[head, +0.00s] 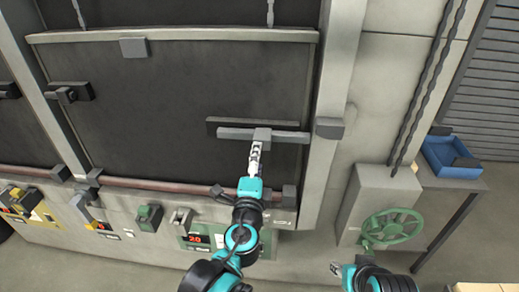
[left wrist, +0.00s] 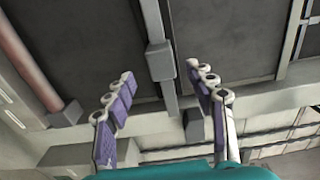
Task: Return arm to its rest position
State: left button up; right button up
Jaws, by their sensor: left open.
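My left gripper (head: 256,160) reaches up from the bottom middle of the head view. Its fingertips are close to the grey block at the middle of a horizontal bar handle (head: 288,137) on the dark door panel (head: 150,100). In the left wrist view the purple-padded fingers (left wrist: 160,85) are spread apart, with no object held between them. A grey block (left wrist: 160,60) on a bar shows beyond the fingertips. Whether they touch the handle I cannot tell. My right gripper (head: 337,268) is low at the bottom right, small and partly cut off; its jaw state is unclear.
Below the door are a reddish pipe (head: 150,184), a green control box (head: 149,217) and a red-lit display (head: 198,239). A green handwheel (head: 392,228) and a blue bin (head: 450,157) on a table stand at right. The floor between handwheel and wall is open.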

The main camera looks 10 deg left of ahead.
pick_arm(q)
jog(key=s+a+f+n+g+y+b, duration=0.25)
jog(key=a+f+n+b, duration=0.2)
jog(key=a+f, duration=0.3)
jog(key=s+a+f+n+g+y+b, duration=0.2)
jog(key=s+a+f+n+g+b, duration=0.15)
jog(key=a+f+n, duration=0.4)
jog(key=s+d+f+n+g+h+b, duration=0.2)
jog(key=s+f+n+b, duration=0.1)
jog(key=s+f, duration=0.3)
jog(key=s+d+f+n+g+h+b, duration=0.2)
jog(key=s+f, duration=0.5)
jog(key=f, duration=0.4)
jog(key=n+g+b, duration=0.1)
jog(key=b, duration=0.1)
jog(key=shift+b, duration=0.3)
jog(key=shift+s+h, duration=0.1)
jog(key=shift+h, duration=0.15)
